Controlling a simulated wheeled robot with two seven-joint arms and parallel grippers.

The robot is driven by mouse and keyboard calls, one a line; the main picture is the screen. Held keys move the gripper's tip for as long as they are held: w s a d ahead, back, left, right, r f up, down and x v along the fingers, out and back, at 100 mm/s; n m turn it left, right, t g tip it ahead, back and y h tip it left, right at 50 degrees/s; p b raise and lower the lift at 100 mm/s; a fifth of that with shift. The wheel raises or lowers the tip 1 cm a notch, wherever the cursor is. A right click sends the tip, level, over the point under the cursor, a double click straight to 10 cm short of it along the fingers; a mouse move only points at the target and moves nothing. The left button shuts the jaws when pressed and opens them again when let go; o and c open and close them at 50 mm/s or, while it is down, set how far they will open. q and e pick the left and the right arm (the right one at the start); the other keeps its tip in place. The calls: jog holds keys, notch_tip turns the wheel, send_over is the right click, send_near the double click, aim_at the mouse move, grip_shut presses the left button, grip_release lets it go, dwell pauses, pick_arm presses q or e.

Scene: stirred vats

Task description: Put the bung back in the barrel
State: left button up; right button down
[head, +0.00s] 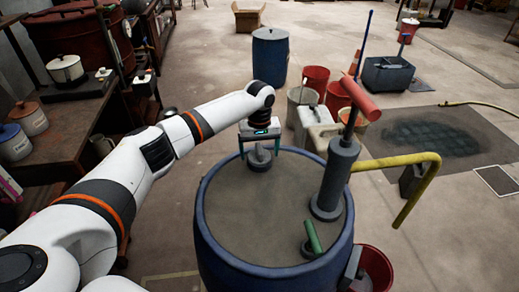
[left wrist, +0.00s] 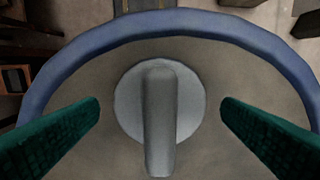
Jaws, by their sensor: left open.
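The blue barrel (head: 205,228) stands in front of me with a flat grey-brown top inside its rim. A grey bung (head: 260,158), a round disc with a raised bar handle, is on the top near the far rim. It also shows in the left wrist view (left wrist: 160,105), centred between my fingers. I cannot tell whether it sits in a hole or lies on the top. My left gripper (head: 259,150) is open above the bung, one green finger on each side, with gaps between fingers and disc. My right gripper is out of view.
A grey pump (head: 333,180) with a red handle and yellow pipe (head: 400,160) rises from the barrel's right side. A green-handled fitting (head: 313,236) is at its near edge. A red bucket (head: 375,268) stands at right. Another blue barrel (head: 270,55) and containers stand behind.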

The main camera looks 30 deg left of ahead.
aim_at(260, 148)
pick_arm(q)
jog(key=shift+r, duration=0.3)
notch_tip(260, 148, up, 12)
jog(key=shift+b, duration=0.3)
